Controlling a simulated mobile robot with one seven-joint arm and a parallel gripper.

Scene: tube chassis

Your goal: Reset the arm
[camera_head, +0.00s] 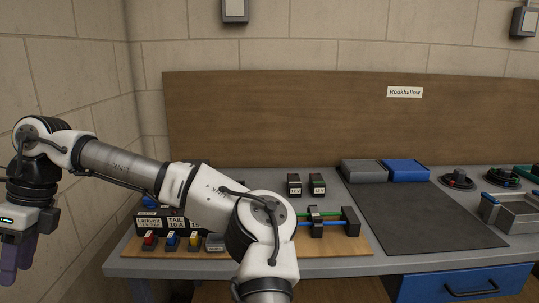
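My arm stretches from the bottom middle of the head view to the left, across the front of the workbench (300,262). My gripper (16,268) hangs at the far left edge, pointing down, with purple fingers. It is clear of the bench, to the left of it. The fingers overlap from this angle and their tips are near the picture's edge, so whether they are apart is unclear. I see nothing held in it.
My arm partly covers a wooden board (345,243) bearing a labelled black block (150,222), coloured blocks and rods. A dark mat (420,215) lies bare at right. Behind it are grey (364,171) and blue (406,172) boxes. A metal tray (515,212) stands far right.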

